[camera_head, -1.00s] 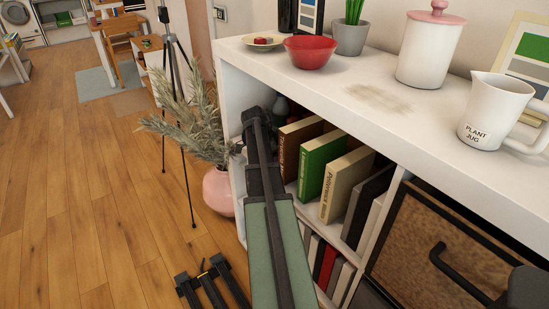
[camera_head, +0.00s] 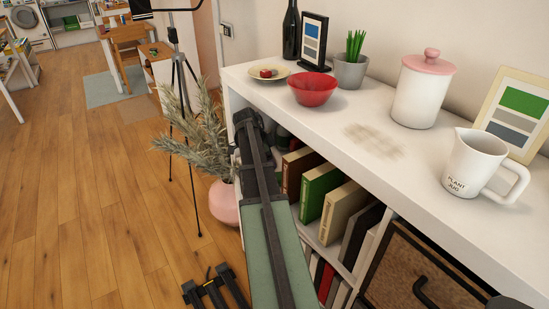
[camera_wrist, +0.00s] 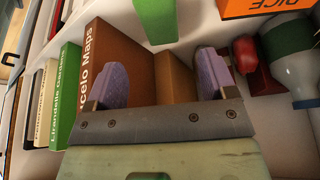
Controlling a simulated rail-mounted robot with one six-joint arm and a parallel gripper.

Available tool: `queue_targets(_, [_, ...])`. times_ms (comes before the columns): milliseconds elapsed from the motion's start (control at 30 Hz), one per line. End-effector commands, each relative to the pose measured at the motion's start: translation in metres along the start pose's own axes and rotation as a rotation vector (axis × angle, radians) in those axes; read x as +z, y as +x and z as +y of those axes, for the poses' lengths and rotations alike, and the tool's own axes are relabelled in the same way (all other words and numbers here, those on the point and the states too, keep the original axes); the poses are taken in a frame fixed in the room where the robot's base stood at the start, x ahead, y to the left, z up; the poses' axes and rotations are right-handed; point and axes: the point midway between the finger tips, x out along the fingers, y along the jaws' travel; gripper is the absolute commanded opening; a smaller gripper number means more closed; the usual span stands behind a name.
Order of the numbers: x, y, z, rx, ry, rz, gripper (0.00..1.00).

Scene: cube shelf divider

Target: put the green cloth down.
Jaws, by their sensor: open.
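In the wrist view my gripper (camera_wrist: 160,80) is open, its two purple finger pads apart with nothing held between them. A plain green piece (camera_wrist: 155,20), which looks like the green cloth, lies just beyond the fingertips at the top of the wrist view, apart from them. Its upper end is cut off by the frame, and I cannot tell how it is folded. My gripper is inside the shelf's upper left compartment, in front of a brown book (camera_wrist: 125,60). In the head view the cloth and the gripper's fingers are hidden by the shelf and my arm.
The white shelf (camera_head: 395,175) bears a red bowl (camera_head: 312,88), a canister (camera_head: 420,90) and a jug (camera_head: 472,165), with a smudge between them. In the compartment, several books stand left, an orange box (camera_wrist: 250,7) and a bottle (camera_wrist: 290,55) right. A plant (camera_head: 195,140) stands beside the shelf.

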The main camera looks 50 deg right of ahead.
Motion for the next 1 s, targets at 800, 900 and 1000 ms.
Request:
queue_targets(800, [0.279, -0.119, 0.246, -0.310, -1.720, -0.188, 0.78])
queue_targets(900, [0.308, -0.131, 0.305, -0.400, -2.078, -0.202, 0.78])
queue_targets(1000, [0.319, -0.135, 0.329, -0.446, -2.243, -0.205, 0.78])
